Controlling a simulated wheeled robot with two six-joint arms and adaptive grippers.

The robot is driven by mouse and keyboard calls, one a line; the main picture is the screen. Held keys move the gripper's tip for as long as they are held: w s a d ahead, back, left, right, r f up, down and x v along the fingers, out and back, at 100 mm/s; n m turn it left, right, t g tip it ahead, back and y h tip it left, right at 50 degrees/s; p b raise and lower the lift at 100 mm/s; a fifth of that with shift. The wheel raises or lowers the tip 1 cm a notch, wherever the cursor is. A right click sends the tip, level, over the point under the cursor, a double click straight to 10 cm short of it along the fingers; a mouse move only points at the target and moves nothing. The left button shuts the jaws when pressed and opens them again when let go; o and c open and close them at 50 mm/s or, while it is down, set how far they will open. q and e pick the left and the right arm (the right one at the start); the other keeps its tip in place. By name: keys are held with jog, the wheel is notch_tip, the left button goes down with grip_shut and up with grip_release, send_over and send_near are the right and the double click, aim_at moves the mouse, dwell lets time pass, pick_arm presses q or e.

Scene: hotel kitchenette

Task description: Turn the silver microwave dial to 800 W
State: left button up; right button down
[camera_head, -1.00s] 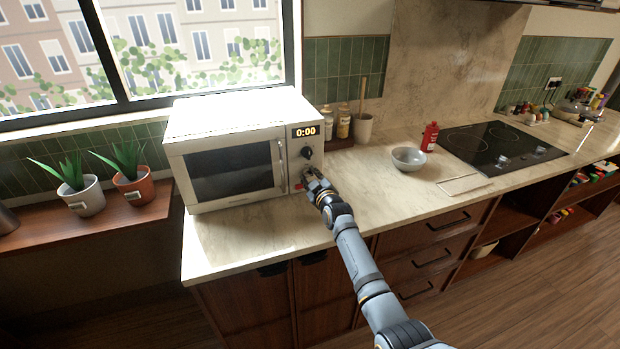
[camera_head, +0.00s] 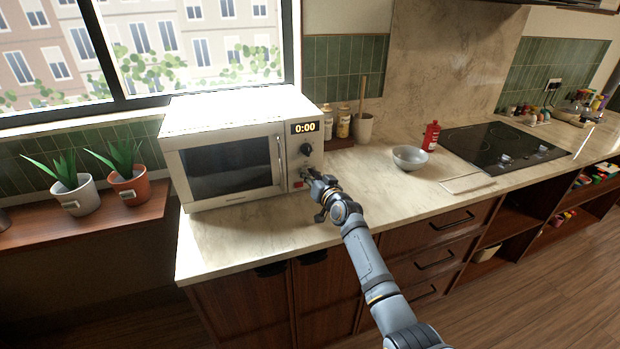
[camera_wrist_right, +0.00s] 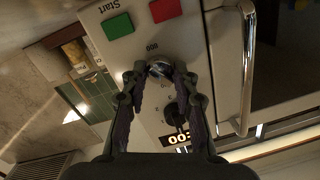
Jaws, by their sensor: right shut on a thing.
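The white microwave (camera_head: 225,118) stands on the counter below the window, with its door shut and 0:00 on its display (camera_head: 305,127). In the right wrist view, upside down, the silver dial (camera_wrist_right: 159,66) sits between the black dial (camera_wrist_right: 174,112) and the coloured buttons. My right gripper (camera_head: 308,176) is at the control panel; its two fingers (camera_wrist_right: 160,72) are shut on the silver dial from both sides. In the head view my fingers mostly hide the dial. My left gripper is not in view.
A green Start button (camera_wrist_right: 118,26) and a red button (camera_wrist_right: 165,9) are close to the fingertips. The door handle (camera_wrist_right: 246,65) stands out beside the panel. A grey bowl (camera_head: 409,157) and red bottle (camera_head: 431,136) stand farther right on the counter.

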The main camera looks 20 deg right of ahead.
jog(key=shift+m+t+y+b, duration=0.4)
jog(key=shift+m+b, duration=0.3)
jog(key=shift+m, duration=2.8)
jog(key=c, duration=1)
grip_release()
jog(key=shift+f, duration=0.1)
jog(key=shift+c, duration=0.2)
jog(key=shift+s, duration=0.1)
jog(key=s, duration=0.4)
jog(key=s+d, duration=0.1)
jog(key=s, duration=0.6)
jog(key=shift+s+d, duration=0.3)
jog(key=shift+d, duration=0.1)
